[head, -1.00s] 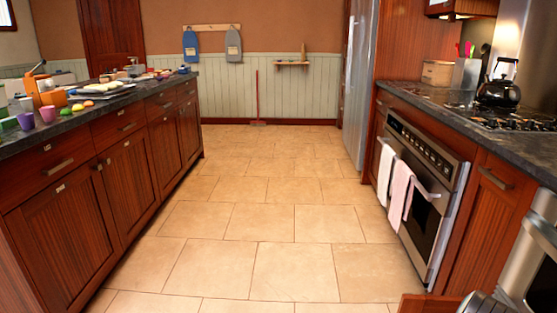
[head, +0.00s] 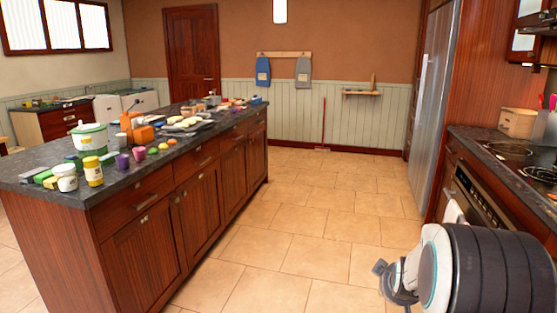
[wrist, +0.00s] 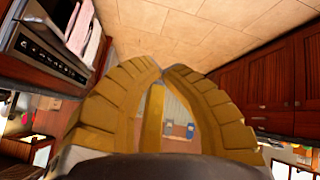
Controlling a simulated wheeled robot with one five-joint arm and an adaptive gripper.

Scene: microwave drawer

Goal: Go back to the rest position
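My gripper (wrist: 162,70) shows in the wrist view with its two ribbed, yellowish fingers curving together, tips meeting at the top. Nothing is seen held between them. Past the gap between the fingers, floor and far wall show. In the head view my arm fills the lower right, in front of the oven side, and partly hides the oven (head: 478,208). The oven also shows in the wrist view (wrist: 45,50), at the upper left, with pale towels (wrist: 78,28) hanging on its handle. No gripper contact with anything is visible.
A long wooden island (head: 150,240) with a dark top stands at left, loaded with pots, cups and food. The stove counter (head: 480,150) and steel fridge (head: 430,110) line the right. The tiled floor (head: 320,215) between is clear to the far wall.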

